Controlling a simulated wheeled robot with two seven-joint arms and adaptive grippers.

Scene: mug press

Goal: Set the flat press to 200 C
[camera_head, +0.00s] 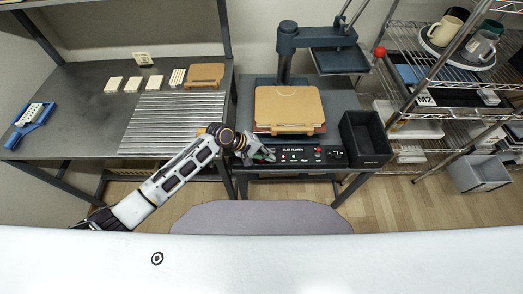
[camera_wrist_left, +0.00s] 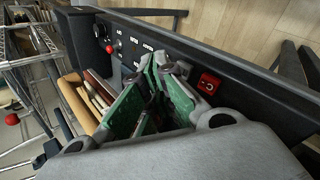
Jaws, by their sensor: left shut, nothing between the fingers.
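The flat press (camera_head: 286,35) stands on a dark stand, with its heated plate (camera_head: 334,60) swung aside to the right above. Its control panel (camera_head: 300,156) runs along the front edge, with small labelled buttons, a red knob and a dark dial (camera_head: 335,153). My left gripper (camera_head: 268,155) is shut and empty at the panel's left end. In the left wrist view its green-padded fingers (camera_wrist_left: 160,68) point at the panel, beside a red switch (camera_wrist_left: 208,83); I cannot tell whether they touch it. No temperature reading is legible. My right gripper is not in view.
A brown board (camera_head: 289,106) lies on the press bed. A black bin (camera_head: 365,138) stands right of the panel. A wire rack (camera_head: 440,65) with mugs is further right. The left table (camera_head: 75,95) holds pale tiles, a ribbed mat and a blue tool.

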